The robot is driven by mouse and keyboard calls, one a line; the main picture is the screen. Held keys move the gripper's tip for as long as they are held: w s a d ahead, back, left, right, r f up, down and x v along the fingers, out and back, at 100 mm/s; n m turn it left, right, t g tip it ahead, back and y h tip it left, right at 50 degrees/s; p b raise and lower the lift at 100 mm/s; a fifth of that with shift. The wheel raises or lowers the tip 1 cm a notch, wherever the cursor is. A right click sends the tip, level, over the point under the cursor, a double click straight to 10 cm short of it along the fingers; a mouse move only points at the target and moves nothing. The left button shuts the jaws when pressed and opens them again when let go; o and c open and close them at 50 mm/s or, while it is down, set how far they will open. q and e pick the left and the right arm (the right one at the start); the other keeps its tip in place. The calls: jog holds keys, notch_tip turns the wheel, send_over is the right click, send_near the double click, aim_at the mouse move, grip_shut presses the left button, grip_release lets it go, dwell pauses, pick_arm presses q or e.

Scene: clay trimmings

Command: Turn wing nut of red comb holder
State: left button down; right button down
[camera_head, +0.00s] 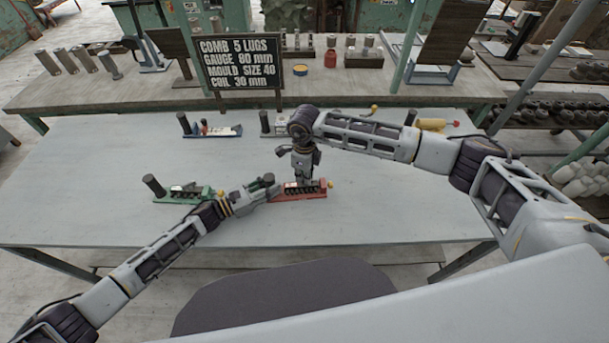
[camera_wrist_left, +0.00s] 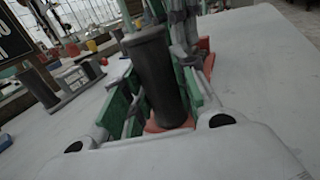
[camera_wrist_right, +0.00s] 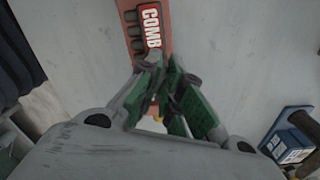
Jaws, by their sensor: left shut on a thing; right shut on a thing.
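The red comb holder (camera_head: 288,198) lies near the middle of the table and carries a dark upright cylinder (camera_head: 268,177) at its left end. My left gripper (camera_head: 258,186) is shut on that cylinder from the left. The left wrist view shows the cylinder (camera_wrist_left: 157,80) between the green pads, with red base below it. My right gripper (camera_head: 304,181) points down over the holder's right part. In the right wrist view its green-padded fingers (camera_wrist_right: 168,85) are closed together beside the "COMB" label (camera_wrist_right: 151,28). The wing nut is hidden by the fingers.
A green holder (camera_head: 178,198) lies left, close to my left forearm. A blue holder (camera_head: 218,132), a pale holder (camera_head: 267,127) and a yellow one (camera_head: 432,125) lie farther back. A black lettered sign (camera_head: 240,62) stands behind. The right front of the table is clear.

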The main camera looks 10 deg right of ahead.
jog(key=n, duration=0.6)
jog(key=shift+s, duration=0.15)
jog(key=n, duration=0.5)
jog(key=shift+s+n, duration=0.1)
jog(key=shift+n, duration=0.3)
jog(key=c, duration=1.6)
grip_release()
jog(key=shift+r, duration=0.15)
notch_tip(320, 180, up, 12)
